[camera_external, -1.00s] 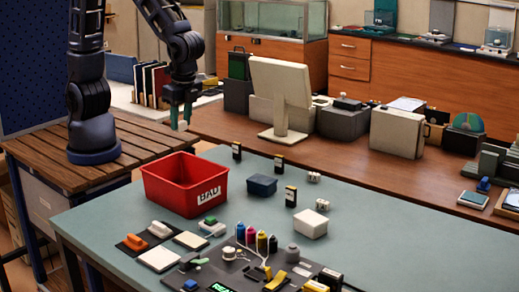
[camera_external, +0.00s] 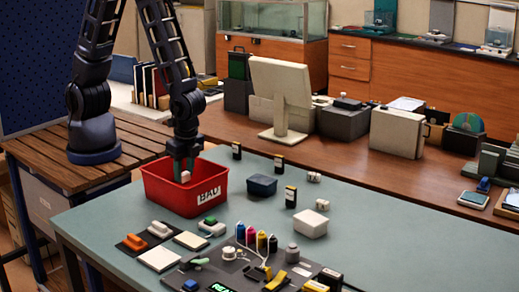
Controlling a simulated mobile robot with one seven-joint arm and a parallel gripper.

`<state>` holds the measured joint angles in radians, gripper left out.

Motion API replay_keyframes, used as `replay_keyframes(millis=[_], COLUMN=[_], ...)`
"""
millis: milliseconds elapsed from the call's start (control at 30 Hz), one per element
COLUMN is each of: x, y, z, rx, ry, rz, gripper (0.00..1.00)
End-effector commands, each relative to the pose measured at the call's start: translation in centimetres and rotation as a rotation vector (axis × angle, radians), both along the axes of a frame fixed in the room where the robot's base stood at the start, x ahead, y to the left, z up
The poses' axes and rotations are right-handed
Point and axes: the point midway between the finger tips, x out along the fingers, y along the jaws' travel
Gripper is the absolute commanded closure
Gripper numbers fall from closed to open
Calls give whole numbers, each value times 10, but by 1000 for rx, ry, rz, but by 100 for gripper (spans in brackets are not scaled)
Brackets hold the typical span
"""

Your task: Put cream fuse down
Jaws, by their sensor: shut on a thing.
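My gripper (camera_external: 184,172) points down inside the opening of the red bin (camera_external: 209,201), which has white lettering on its front. Its greenish fingers are shut on a small cream piece (camera_external: 186,175), which looks like the cream fuse. The piece is at about rim height, toward the back left of the bin. The bin's floor is hidden by its front wall, so I cannot tell what lies inside.
The bin stands on a grey-green table (camera_external: 385,236). A dark blue box (camera_external: 262,184), a white box (camera_external: 313,226) and small black-and-cream pieces (camera_external: 291,196) stand to its right. Several coloured spools (camera_external: 261,241) and pads are in front. A monitor (camera_external: 280,93) stands behind.

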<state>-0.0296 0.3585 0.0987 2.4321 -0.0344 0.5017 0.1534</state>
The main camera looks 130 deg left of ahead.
Motion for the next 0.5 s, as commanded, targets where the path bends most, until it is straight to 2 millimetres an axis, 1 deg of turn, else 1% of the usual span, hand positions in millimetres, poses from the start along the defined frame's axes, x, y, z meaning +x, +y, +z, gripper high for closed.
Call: replay_keyframes(millis=[167, 500], x=[0, -1], y=[0, 0], z=[-7, -39], rx=[0, 0], ry=[1, 3], rz=[0, 0], gripper=[88, 88])
